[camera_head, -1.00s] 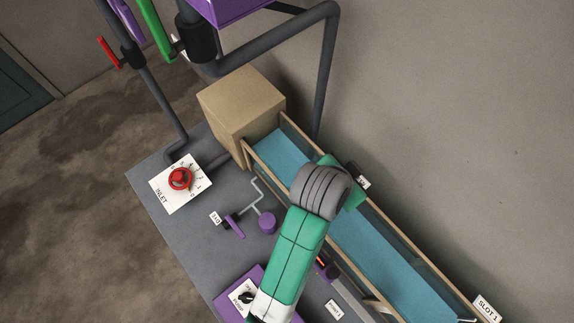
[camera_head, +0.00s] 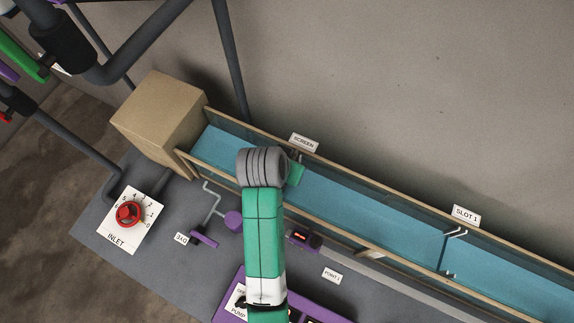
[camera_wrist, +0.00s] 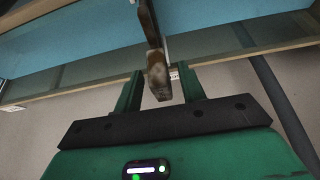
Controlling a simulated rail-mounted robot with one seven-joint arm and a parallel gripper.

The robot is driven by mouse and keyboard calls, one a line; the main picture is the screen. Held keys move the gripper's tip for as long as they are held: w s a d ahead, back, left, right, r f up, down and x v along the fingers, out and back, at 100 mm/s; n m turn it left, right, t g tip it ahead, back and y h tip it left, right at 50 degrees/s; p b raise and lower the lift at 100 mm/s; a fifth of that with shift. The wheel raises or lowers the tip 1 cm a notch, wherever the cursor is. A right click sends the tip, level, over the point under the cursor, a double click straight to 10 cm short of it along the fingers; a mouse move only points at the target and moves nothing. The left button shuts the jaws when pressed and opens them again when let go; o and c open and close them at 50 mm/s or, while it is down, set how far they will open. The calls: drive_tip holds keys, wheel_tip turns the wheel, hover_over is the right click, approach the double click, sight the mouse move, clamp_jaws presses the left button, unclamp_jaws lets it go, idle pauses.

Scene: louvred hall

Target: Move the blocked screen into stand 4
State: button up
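My gripper (camera_wrist: 160,92) is open in the wrist view, with its two green fingers apart. A brown, stained handle-like piece (camera_wrist: 157,74) lies between the fingers, with a gap on each side. It joins a dark upright part that reaches over the channel; it seems to be the screen, though most of it is out of view. In the head view my gripper (camera_head: 295,173) is over the blue channel, just below the SCREEN label (camera_head: 303,142), and my wrist hides what is there. No stand 4 is in view.
The wood-edged water channel (camera_head: 345,202) runs from a tan box (camera_head: 160,117) towards the lower right. A SLOT 1 label (camera_head: 466,216) marks its far wall, near small metal hooks (camera_head: 456,232).

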drive_tip(key=shift+w+d+f, duration=0.1)
drive_tip(key=shift+w+f, duration=0.1)
drive_tip(key=shift+f, duration=0.35)
drive_tip(key=shift+r, duration=0.15)
clamp_jaws()
idle(1.4)
